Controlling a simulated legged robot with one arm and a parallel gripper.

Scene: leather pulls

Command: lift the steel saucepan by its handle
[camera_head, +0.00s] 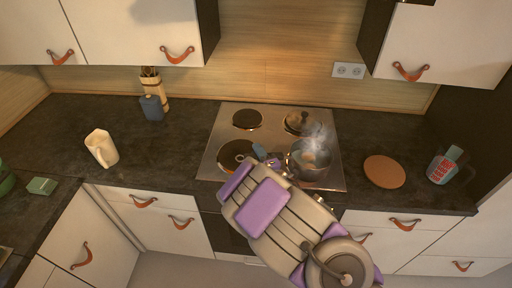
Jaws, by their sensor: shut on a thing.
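The steel saucepan (323,172) is at the front right of the hob, with steam above it and something brownish inside. My gripper (272,163) reaches it from the front and is at its left side, shut on the saucepan's handle. The handle is mostly hidden by my gripper and my purple and beige arm. I cannot tell whether the pan's base touches the hob.
A round brown board (384,171) and a patterned mug (440,170) stand right. A cream jug (101,148) and a blue container (152,108) stand left, with free counter between.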

